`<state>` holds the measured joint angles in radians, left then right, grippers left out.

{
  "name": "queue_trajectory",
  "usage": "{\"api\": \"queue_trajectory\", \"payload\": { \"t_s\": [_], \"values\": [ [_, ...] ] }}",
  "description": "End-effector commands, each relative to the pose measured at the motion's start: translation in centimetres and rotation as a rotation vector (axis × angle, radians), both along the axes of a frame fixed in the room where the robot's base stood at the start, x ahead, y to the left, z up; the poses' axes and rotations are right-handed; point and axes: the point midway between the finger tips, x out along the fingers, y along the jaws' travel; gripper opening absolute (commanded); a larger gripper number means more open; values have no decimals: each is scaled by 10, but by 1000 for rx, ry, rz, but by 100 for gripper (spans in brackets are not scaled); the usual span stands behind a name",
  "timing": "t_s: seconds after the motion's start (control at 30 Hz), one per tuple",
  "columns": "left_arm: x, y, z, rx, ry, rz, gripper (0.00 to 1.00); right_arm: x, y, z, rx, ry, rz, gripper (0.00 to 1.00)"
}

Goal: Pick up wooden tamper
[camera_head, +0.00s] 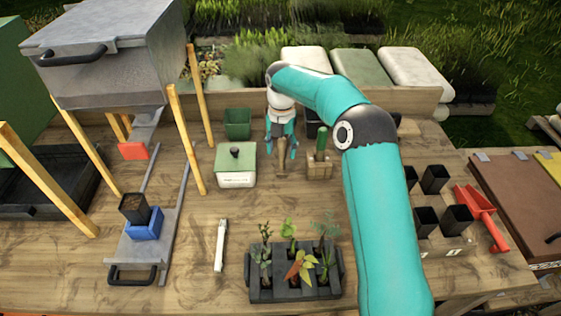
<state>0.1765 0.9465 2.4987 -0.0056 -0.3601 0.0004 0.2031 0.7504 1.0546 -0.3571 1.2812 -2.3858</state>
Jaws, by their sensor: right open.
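The wooden tamper (283,165) appears to be the small brown wooden piece on the table, near the back middle. My right gripper (281,153) reaches down over it from above, with its teal fingers open. One finger is on each side of the brown piece, and a gap shows on both sides. The top of the piece is partly hidden by the gripper. I cannot tell whether the fingers touch it. My left gripper is not in view.
A wooden block with a green-handled tool (319,160) stands close right of the gripper. A white box with a green lid (236,177) is close left, and a green pot (237,120) behind it. A seedling tray (295,292) and white marker (220,245) are in front.

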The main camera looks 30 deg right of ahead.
Motion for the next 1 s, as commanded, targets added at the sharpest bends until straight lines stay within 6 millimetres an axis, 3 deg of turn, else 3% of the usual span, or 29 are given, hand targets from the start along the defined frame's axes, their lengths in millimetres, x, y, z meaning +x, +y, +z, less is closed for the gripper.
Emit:
{"api": "queue_trajectory", "payload": {
  "t_s": [0.1, 0.43, 1.0],
  "values": [
    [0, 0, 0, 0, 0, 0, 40, 0, 0, 0, 0, 0, 0, 57],
    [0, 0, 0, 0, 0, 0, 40, 0, 0, 0, 0, 0, 0, 2],
    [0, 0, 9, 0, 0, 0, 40, 0, -1, 11, -1, -1, 0, 0]
  ]
}}
